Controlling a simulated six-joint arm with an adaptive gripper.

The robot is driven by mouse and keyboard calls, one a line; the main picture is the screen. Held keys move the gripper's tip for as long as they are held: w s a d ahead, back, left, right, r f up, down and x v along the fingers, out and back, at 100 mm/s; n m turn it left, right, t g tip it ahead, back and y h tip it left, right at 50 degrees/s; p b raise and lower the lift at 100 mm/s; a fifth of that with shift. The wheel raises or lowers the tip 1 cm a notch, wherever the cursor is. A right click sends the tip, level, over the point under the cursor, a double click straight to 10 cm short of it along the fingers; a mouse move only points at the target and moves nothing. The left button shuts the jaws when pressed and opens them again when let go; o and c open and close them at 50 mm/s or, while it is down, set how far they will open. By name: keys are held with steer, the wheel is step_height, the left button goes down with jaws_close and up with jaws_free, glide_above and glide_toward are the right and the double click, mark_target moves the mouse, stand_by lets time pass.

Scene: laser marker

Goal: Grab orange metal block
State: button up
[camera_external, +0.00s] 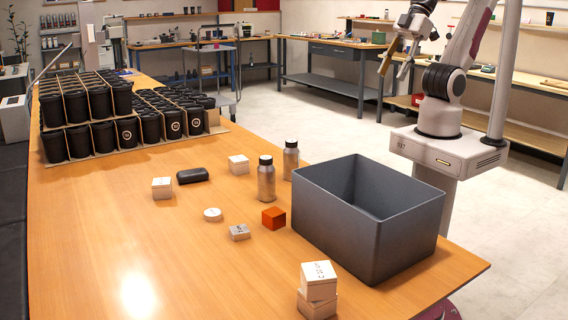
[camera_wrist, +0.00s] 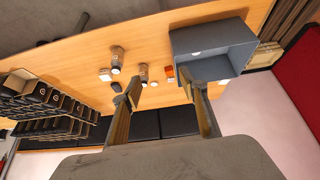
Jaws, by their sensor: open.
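The orange metal block (camera_external: 273,218) sits on the wooden table, just left of the grey bin in the external view. In the wrist view a small orange patch of the block (camera_wrist: 169,72) shows beside the bin. My gripper (camera_external: 393,60) is raised well above and beyond the table, far from the block. In the wrist view my gripper (camera_wrist: 158,92) has its two fingers spread wide with nothing between them. No part of the block is hidden in the external view.
The tall-walled grey bin (camera_external: 365,222) stands right beside the block. Two bottles (camera_external: 266,178), white boxes (camera_external: 318,281), a round white piece (camera_external: 212,214), a small grey block (camera_external: 239,232) and a black case (camera_external: 192,175) lie around. Stacked black cups (camera_external: 130,132) fill the far left. The front left is clear.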

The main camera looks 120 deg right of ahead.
steer(key=w+d+f+t+h, duration=0.1)
steer(key=w+d, duration=0.1)
steer(key=w, duration=0.6)
steer(key=w+d+f+t, duration=0.1)
steer(key=w+d, duration=0.2)
steer(key=w, duration=0.4)
steer(key=n+t+y, duration=0.3)
steer(key=n, duration=0.1)
glide_above(278, 209)
steer(key=s+d, duration=0.6)
step_height(278, 209, down, 17)
steer(key=a+f+y, duration=0.1)
steer(key=f, duration=0.2)
steer(key=w+a+f+y, duration=0.1)
steer(key=f, duration=0.3)
steer(key=a+f, duration=0.1)
steer(key=f, duration=0.2)
steer(key=shift+w+a+f+n+t+y, duration=0.15)
steer(key=shift+f+n+t+y, duration=0.15)
steer(key=shift+f+t+y, duration=0.1)
steer(key=shift+a+f, duration=0.25)
steer(key=shift+f, duration=0.3)
steer(key=shift+x, duration=1.2)
steer(key=shift+a+y, duration=0.1)
steer(key=shift+y, duration=0.2)
